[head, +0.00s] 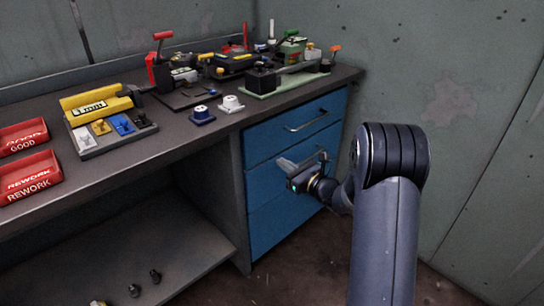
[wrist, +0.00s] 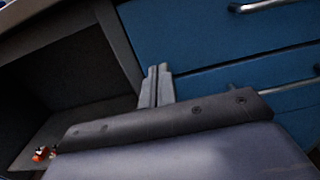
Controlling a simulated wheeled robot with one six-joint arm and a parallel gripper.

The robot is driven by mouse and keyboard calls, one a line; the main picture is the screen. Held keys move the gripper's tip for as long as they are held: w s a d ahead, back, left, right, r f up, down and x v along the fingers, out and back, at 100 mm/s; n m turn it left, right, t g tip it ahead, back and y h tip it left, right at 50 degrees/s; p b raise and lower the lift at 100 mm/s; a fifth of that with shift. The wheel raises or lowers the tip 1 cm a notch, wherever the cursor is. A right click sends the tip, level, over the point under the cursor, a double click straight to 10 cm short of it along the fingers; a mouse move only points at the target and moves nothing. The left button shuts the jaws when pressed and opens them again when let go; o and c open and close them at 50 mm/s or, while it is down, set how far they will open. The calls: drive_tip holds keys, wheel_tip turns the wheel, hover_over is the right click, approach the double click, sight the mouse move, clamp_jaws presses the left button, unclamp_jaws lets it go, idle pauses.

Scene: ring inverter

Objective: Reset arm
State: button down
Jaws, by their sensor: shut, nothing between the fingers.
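My gripper (head: 286,166) is in front of the blue drawers, below the bench top and left of my dark arm's elbow. In the wrist view, its two grey fingers (wrist: 157,86) stand side by side, shut and empty. Behind them are the dark leg of the bench and the edge of the blue drawer unit (wrist: 205,40). I cannot tell from the pictures whether the fingers touch a drawer front.
The blue drawer unit (head: 262,184) has metal handles. The bench top (head: 160,130) bears red bins (head: 30,176), a grey tray (head: 92,152) and several fixtures. A lower shelf (head: 190,240) holds small dark parts. Floor is free right of the drawers.

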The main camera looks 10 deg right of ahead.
drive_tip(key=v, duration=0.4)
drive_tip(key=shift+a, duration=0.1)
